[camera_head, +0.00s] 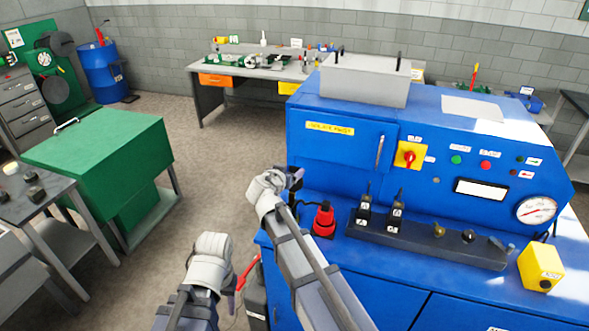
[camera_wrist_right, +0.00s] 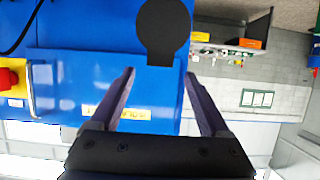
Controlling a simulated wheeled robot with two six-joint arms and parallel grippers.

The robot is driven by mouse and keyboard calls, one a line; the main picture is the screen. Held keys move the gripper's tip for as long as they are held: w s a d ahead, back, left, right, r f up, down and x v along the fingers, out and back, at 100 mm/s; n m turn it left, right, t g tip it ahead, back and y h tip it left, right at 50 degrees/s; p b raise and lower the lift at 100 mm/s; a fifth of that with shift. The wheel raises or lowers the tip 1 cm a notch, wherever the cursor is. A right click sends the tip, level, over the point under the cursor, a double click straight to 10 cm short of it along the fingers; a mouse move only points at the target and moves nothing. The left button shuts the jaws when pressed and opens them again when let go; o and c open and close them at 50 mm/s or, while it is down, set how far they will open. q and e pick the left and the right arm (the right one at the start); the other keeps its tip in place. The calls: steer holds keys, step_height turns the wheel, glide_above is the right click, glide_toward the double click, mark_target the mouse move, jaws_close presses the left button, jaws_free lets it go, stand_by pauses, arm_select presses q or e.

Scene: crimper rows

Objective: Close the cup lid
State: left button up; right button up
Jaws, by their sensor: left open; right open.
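I cannot pick out a cup for certain. A red, tapered object with a black top (camera_head: 324,221) stands upright on the blue counter, just right of my right gripper (camera_head: 296,178). In the right wrist view a flat black disc with a short tab (camera_wrist_right: 163,26) lies ahead of my right gripper (camera_wrist_right: 160,75). I cannot tell whether it is the lid. The fingers are apart with nothing between them. My left gripper (camera_head: 238,283) is open, low and left of the blue counter, and partly hidden by its own wrist.
The blue machine (camera_head: 450,150) has a yellow-and-red switch (camera_head: 409,155) and a gauge (camera_head: 537,210). A dark rack (camera_head: 425,239) with black tools and a yellow block (camera_head: 541,267) are on its counter. A green cabinet (camera_head: 100,150) stands left, with open floor between.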

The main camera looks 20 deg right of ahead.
mark_target(294, 167)
steer(key=b+x, duration=0.1)
steer(key=x, duration=0.4)
steer(key=shift+w+d+f+b, duration=0.15)
steer(key=shift+w+f+b, duration=0.1)
steer(key=shift+b, duration=0.15)
steer(key=shift+r, duration=0.1)
steer(key=shift+c, duration=0.2)
jaws_close()
stand_by(0.6)
